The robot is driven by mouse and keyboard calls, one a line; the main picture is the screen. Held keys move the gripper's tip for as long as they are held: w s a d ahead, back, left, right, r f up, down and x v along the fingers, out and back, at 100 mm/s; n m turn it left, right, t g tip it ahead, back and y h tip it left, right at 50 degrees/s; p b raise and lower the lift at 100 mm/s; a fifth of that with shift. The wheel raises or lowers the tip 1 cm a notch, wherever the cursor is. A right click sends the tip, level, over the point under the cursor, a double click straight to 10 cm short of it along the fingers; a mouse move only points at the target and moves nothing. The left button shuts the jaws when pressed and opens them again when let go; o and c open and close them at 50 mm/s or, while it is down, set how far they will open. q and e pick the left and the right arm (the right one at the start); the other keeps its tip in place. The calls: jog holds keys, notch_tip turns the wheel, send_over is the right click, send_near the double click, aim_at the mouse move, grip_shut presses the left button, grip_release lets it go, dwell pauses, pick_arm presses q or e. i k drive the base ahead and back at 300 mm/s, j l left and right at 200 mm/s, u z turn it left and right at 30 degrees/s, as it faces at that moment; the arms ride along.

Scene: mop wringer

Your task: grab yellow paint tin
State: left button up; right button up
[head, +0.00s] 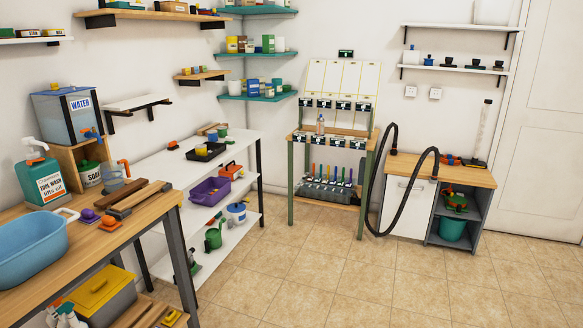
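Several tins stand on the teal corner shelves, and a yellow one (232,44) is at the left end of the middle shelf. A small yellow item (201,151) also sits in the black tray (216,149) on the white table; it is too small to tell whether it is a paint tin. Neither of my grippers shows in the head view, so I cannot see whether either one is open or shut.
A wooden bench (90,248) with a blue basin (30,248) fills the left front. The white table (165,168) stands behind it. A wooden rack (328,182) and a cabinet (404,207) stand at the back. The tiled floor (340,275) in the middle is clear.

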aim_at(200, 149)
jog(key=i, duration=0.75)
jog(key=i+l+u, duration=0.1)
jog(key=i, duration=0.6)
jog(key=i+j+u, duration=0.1)
jog(key=i+u, duration=0.2)
jog(key=i, duration=0.3)
jog(key=i+u, duration=0.3)
jog(key=i, duration=0.35)
jog(key=i+l+u, duration=0.25)
jog(key=i, duration=0.35)
